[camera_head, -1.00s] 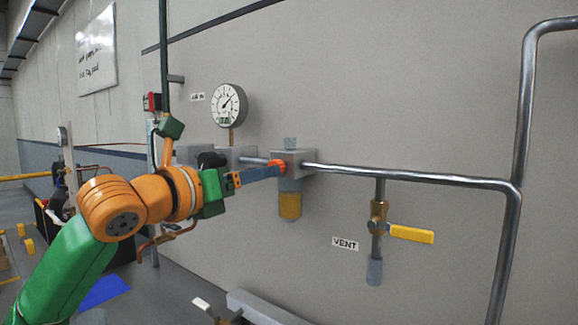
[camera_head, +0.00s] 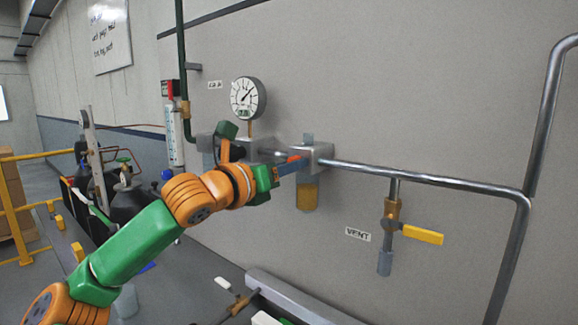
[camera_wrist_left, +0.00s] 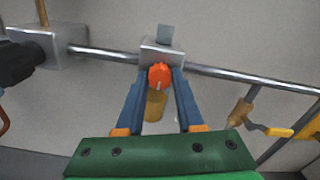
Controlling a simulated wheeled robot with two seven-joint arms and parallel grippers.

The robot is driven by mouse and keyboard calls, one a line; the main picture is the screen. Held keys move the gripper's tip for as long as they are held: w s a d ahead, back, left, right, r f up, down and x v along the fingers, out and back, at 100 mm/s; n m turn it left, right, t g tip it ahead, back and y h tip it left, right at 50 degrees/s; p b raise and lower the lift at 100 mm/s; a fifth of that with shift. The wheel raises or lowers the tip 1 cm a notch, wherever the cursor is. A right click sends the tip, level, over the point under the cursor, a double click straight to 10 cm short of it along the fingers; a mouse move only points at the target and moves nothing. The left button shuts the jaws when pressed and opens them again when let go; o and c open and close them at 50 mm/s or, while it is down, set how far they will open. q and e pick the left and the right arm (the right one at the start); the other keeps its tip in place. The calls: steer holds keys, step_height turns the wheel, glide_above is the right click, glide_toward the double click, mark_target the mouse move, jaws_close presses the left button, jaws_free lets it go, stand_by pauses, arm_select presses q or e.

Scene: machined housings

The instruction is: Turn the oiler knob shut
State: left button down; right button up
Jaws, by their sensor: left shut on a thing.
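The oiler is a grey block (camera_head: 320,152) on the wall pipe with an amber bowl (camera_head: 307,196) below it. In the left wrist view the block (camera_wrist_left: 160,55) and the bowl (camera_wrist_left: 154,106) face me. The orange-red oiler knob (camera_wrist_left: 160,75) has a pale mark pointing down. My left gripper (camera_wrist_left: 160,78) is shut on the knob, one blue finger on each side. In the head view the gripper (camera_head: 292,165) reaches the oiler from the left, and only a sliver of the knob (camera_head: 293,158) shows. My right gripper is not in view.
A pressure gauge (camera_head: 248,97) stands above a grey block left of the oiler. A pipe (camera_head: 430,179) runs right to a vent valve with a yellow handle (camera_head: 423,234). A VENT label (camera_head: 358,234) is on the wall. A grey rail (camera_head: 290,294) lies low in front.

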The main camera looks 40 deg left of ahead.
arm_select(q)
steer(key=shift+r+n+p, duration=0.15)
steer(key=shift+n+p, duration=0.15)
steer(key=shift+n, duration=8.65)
steer(key=shift+r+n+p, duration=0.15)
steer(key=shift+n+p, duration=0.1)
steer(key=shift+n, duration=8.7)
steer(key=shift+a, duration=0.1)
